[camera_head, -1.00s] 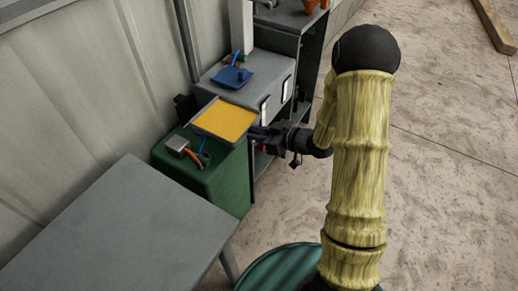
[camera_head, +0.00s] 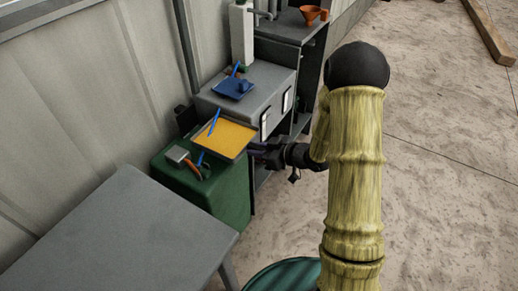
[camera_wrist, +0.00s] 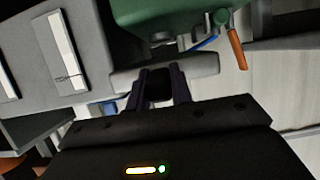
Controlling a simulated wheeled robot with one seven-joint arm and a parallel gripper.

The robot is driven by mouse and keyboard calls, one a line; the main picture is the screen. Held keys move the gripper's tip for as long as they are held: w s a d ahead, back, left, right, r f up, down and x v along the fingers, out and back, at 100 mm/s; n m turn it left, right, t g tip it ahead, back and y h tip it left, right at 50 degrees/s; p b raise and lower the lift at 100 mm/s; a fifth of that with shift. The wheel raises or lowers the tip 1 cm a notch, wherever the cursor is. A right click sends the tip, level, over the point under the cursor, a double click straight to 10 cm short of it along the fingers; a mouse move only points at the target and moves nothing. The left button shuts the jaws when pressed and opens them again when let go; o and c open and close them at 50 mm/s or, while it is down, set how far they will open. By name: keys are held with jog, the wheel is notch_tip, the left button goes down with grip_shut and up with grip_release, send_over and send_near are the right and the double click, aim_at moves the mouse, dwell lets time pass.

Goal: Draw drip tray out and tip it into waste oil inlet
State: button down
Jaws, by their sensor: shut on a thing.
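The drip tray (camera_head: 212,151) is a shallow, light-rimmed pan with a yellow-orange inside. It looks roughly level, over or beside the back of a green container (camera_head: 232,190). My gripper (camera_head: 257,152) is at the tray's right side in the head view. In the wrist view my gripper (camera_wrist: 161,88) is shut on a grey bar at the tray's edge (camera_wrist: 195,66). The green container also shows above it (camera_wrist: 165,14). I cannot make out the waste oil inlet; it may be on the green container, partly hidden by the tray.
A grey cabinet (camera_head: 258,98) with white handles stands behind, bearing a blue tray (camera_head: 233,89). A brush with an orange handle (camera_head: 192,169) lies on the green container. A blue stick (camera_head: 214,123) shows at the tray.

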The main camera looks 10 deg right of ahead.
jog(key=shift+g+h, duration=0.6)
jog(key=shift+h, duration=0.2)
jog(key=shift+w+a+r+p, duration=0.3)
jog(key=shift+r+p, duration=0.3)
jog(key=shift+p, duration=0.4)
jog(key=shift+w+a+r+p, duration=0.15)
jog(key=shift+a+r+p, duration=0.15)
jog(key=shift+r+p, duration=0.55)
jog(key=shift+w+a+r+p, duration=0.3)
jog(key=shift+r+p, duration=0.1)
jog(key=shift+p, duration=0.8)
jog(key=p, duration=0.1)
jog(key=a+r+h+p, duration=0.1)
jog(key=p, duration=0.1)
jog(key=shift+w+r+g, duration=0.25)
jog(key=shift+w+g, duration=0.05)
jog(key=shift+g, duration=0.1)
jog(key=shift+r+p, duration=0.1)
jog(key=shift+p, duration=0.35)
jog(key=shift+w+r+p, duration=0.1)
jog(key=shift+r+p, duration=0.2)
jog(key=shift+p, duration=0.35)
jog(key=shift+w+a+r+g+h+p, duration=0.15)
jog(key=shift+r+g+h+p, duration=0.45)
jog(key=shift+p, duration=1.2)
